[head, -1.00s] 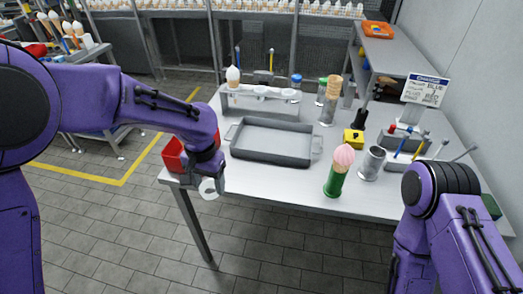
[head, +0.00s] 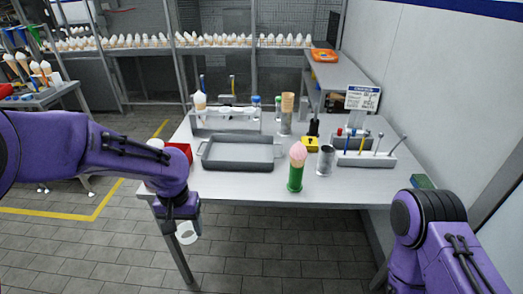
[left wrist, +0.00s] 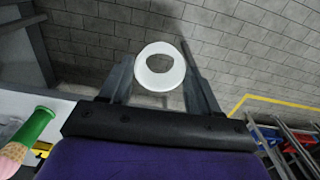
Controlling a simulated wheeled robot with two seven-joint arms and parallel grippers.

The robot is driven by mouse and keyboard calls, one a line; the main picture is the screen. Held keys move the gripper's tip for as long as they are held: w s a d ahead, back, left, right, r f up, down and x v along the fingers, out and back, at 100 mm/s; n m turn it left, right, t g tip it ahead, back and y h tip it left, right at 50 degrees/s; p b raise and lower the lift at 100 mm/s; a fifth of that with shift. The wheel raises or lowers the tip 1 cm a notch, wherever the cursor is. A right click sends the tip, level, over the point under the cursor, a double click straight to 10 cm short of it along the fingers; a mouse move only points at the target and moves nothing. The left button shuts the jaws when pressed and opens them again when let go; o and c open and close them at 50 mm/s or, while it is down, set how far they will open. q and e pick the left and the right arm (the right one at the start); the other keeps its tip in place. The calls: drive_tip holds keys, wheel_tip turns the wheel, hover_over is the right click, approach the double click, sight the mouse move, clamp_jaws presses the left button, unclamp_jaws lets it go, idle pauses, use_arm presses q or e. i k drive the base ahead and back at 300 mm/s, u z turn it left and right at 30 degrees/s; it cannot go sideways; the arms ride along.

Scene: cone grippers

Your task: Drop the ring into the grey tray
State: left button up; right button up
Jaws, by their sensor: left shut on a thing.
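A white ring (head: 187,233) is held in my left gripper (head: 184,224), off the table's front left edge, with floor below it. In the left wrist view the ring (left wrist: 160,66) sits between the two fingertips (left wrist: 160,82), which are shut on it. The grey tray (head: 238,165) is a shallow rectangular tray with a handle at each side. It lies on the table, up and to the right of my left gripper, and looks empty. My right arm shows at the lower right, but its gripper is out of view.
A pink-topped cone in a green holder (head: 296,170) and a metal cup (head: 326,160) stand right of the tray. A red bin (head: 178,153) is by the table's left edge. A grey rack (head: 226,122) stands behind the tray.

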sight(223, 152)
drive_tip(key=z, duration=0.25)
drive_tip(key=i, duration=0.85)
